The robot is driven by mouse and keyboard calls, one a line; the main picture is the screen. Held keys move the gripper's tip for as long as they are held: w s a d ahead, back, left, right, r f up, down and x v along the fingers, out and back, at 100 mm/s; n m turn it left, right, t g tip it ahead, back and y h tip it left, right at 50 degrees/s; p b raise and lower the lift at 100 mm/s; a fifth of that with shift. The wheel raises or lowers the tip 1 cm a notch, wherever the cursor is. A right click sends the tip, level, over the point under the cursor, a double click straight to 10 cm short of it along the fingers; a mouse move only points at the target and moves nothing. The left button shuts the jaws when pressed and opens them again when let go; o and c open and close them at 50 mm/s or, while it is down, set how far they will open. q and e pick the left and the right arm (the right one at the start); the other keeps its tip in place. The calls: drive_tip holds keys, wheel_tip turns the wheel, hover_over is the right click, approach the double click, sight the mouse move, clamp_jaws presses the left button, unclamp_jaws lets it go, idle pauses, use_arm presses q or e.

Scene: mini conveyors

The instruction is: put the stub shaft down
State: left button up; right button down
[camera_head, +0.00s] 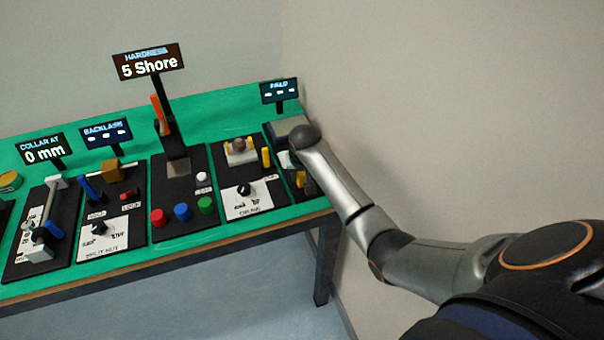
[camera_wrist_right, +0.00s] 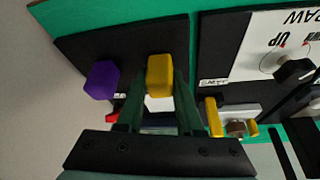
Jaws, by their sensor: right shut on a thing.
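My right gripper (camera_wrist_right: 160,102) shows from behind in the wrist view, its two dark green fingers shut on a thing. A pale piece (camera_wrist_right: 158,104) shows between the fingers; I take it for the stub shaft, but its shape is mostly hidden. A yellow block (camera_wrist_right: 160,75) shows just past the fingertips, and a purple six-sided block (camera_wrist_right: 102,79) stands to its left. In the head view my right arm reaches over the rightmost black panel (camera_head: 309,191), and the wrist hides most of it and the fingertips. My left gripper is not in view.
Next to that panel is a station with a dark knob (camera_head: 244,189) and yellow posts (camera_head: 266,157). More stations with signs, buttons and levers fill the green table (camera_head: 220,105) to the left. A wall stands close on the right.

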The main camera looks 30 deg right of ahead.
drive_tip(key=shift+f, duration=0.15)
drive_tip(key=c, duration=0.5)
unclamp_jaws()
drive_tip(key=shift+c, duration=0.2)
drive_tip(key=v, duration=1.2)
drive_tip(key=shift+r, duration=0.2)
